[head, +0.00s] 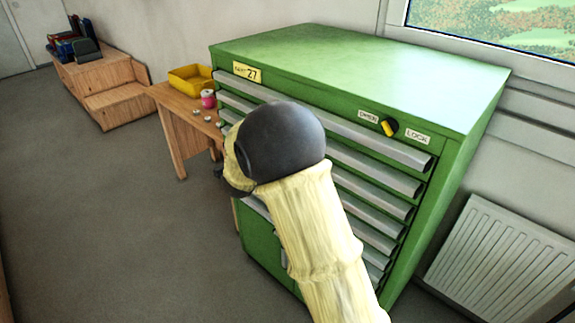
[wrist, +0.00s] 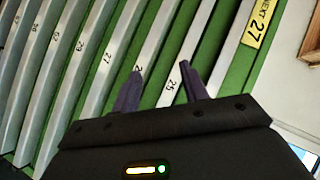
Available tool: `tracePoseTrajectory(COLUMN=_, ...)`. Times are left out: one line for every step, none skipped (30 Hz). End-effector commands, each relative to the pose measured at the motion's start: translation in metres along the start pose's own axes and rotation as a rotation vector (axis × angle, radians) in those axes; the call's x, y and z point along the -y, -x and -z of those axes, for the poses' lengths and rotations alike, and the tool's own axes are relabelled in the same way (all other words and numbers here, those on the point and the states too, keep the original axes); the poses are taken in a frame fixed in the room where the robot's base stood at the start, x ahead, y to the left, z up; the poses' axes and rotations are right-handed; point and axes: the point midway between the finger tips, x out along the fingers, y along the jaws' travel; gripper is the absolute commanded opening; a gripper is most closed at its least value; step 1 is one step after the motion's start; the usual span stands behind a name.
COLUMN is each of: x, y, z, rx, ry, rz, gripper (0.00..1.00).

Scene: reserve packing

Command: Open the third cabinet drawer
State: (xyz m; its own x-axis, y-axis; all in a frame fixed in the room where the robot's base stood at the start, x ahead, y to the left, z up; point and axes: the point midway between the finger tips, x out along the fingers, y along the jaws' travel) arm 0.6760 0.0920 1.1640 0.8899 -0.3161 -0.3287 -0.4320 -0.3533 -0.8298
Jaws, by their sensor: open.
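The green cabinet (head: 470,110) has a stack of drawers with grey full-width handle strips, all looking closed. The third drawer from the top (head: 385,203) is partly hidden behind my arm in the head view. In the wrist view the third strip (wrist: 108,58) carries the number 27. My gripper (wrist: 160,71) is open and empty, its two dark fingers pointing at the drawer fronts near the top strip marked 25 (wrist: 172,85). The left finger partly covers the second strip's number. In the head view the fingers are mostly hidden behind my wrist.
A yellow lock knob (head: 389,127) sits between OPEN and LOCK labels. A yellow sign (head: 247,72) reads 27. Left stands a wooden table (head: 170,115) with a yellow tray (head: 191,78). A radiator (head: 500,255) is at right. The floor at left is clear.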

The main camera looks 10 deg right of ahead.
Motion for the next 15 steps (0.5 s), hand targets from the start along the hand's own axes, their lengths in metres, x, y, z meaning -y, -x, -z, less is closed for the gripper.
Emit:
tracePoseTrajectory(x=-0.007, y=-0.01, z=-0.017, rx=-0.072, ry=-0.075, rz=0.02, gripper=0.44)
tracePoseTrajectory(x=-0.008, y=-0.013, z=-0.021, rx=-0.124, ry=-0.126, rz=0.033, gripper=0.44)
tracePoseTrajectory(x=-0.01, y=-0.015, z=-0.028, rx=-0.191, ry=-0.192, rz=0.049, gripper=0.44)
tracePoseTrajectory(x=-0.013, y=-0.015, z=-0.033, rx=-0.242, ry=-0.24, rz=0.062, gripper=0.44)
tracePoseTrajectory(x=-0.017, y=-0.015, z=-0.038, rx=-0.292, ry=-0.286, rz=0.075, gripper=0.44)
tracePoseTrajectory(x=-0.023, y=-0.013, z=-0.045, rx=-0.359, ry=-0.345, rz=0.092, gripper=0.44)
tracePoseTrajectory(x=-0.028, y=-0.011, z=-0.051, rx=-0.406, ry=-0.385, rz=0.104, gripper=0.44)
tracePoseTrajectory(x=-0.032, y=-0.008, z=-0.055, rx=-0.453, ry=-0.423, rz=0.116, gripper=0.44)
tracePoseTrajectory(x=-0.038, y=-0.003, z=-0.061, rx=-0.507, ry=-0.466, rz=0.131, gripper=0.44)
tracePoseTrajectory(x=-0.042, y=0.0, z=-0.065, rx=-0.543, ry=-0.495, rz=0.14, gripper=0.44)
tracePoseTrajectory(x=-0.046, y=0.004, z=-0.068, rx=-0.574, ry=-0.517, rz=0.148, gripper=0.44)
tracePoseTrajectory(x=-0.051, y=0.008, z=-0.072, rx=-0.609, ry=-0.543, rz=0.157, gripper=0.44)
tracePoseTrajectory(x=-0.053, y=0.011, z=-0.074, rx=-0.629, ry=-0.556, rz=0.162, gripper=0.44)
tracePoseTrajectory(x=-0.054, y=0.013, z=-0.075, rx=-0.645, ry=-0.567, rz=0.167, gripper=0.44)
tracePoseTrajectory(x=-0.056, y=0.015, z=-0.076, rx=-0.658, ry=-0.577, rz=0.17, gripper=0.44)
